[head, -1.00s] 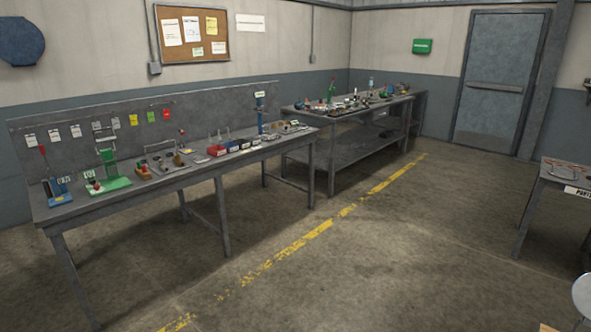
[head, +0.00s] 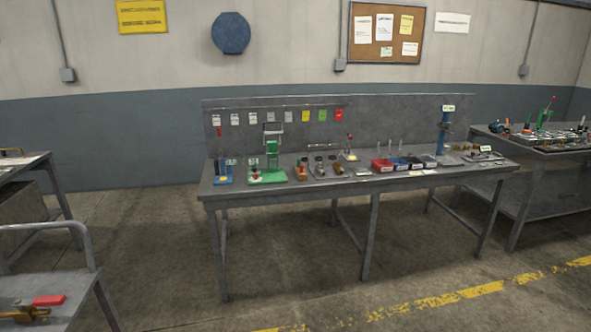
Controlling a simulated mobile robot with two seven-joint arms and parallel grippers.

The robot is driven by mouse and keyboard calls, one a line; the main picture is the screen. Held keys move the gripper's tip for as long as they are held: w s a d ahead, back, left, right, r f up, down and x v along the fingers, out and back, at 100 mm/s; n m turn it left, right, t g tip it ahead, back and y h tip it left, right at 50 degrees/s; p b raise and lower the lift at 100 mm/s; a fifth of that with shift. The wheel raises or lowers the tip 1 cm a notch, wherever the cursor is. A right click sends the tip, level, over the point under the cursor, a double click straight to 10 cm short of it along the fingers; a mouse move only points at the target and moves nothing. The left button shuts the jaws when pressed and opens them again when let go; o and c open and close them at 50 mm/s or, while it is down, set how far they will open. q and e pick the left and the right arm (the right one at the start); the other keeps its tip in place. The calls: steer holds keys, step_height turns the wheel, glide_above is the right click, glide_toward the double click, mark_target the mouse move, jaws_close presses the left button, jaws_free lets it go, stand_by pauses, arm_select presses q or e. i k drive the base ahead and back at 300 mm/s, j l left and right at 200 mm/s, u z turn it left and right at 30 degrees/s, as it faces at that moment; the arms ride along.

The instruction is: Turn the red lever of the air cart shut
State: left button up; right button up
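A grey metal cart (head: 62,283) with a bent tube handle stands at the lower left, cut off by the picture's edge. On its top lies a red lever (head: 48,300) beside a brass-coloured fitting (head: 28,312), which looks like a valve. The lever appears to lie roughly level. Its exact angle to the fitting is hard to tell at this edge. Neither of my grippers shows in the head view.
A long grey workbench (head: 225,197) with several tools and small bins stands ahead against the wall. A second bench (head: 560,150) is at the right, and another table (head: 28,160) at the left. Open concrete floor (head: 160,260) lies between the cart and the workbench.

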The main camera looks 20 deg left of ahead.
mark_target(43, 301)
steer(key=i+u, duration=0.25)
steer(key=u, duration=0.2)
steer(key=i+u, duration=0.2)
steer(key=u, duration=0.25)
steer(key=i+l+u, duration=0.15)
steer(key=u, duration=0.25)
steer(key=i+l+u, duration=0.15)
steer(key=u, duration=0.2)
steer(key=i+l+u, duration=0.45)
steer(key=u, duration=0.2)
steer(key=i+l+u, duration=0.3)
steer(key=l, duration=0.35)
steer(key=i+l+u, duration=0.2)
steer(key=l, duration=0.2)
steer(key=i+l+u, duration=0.15)
steer(key=l, duration=0.2)
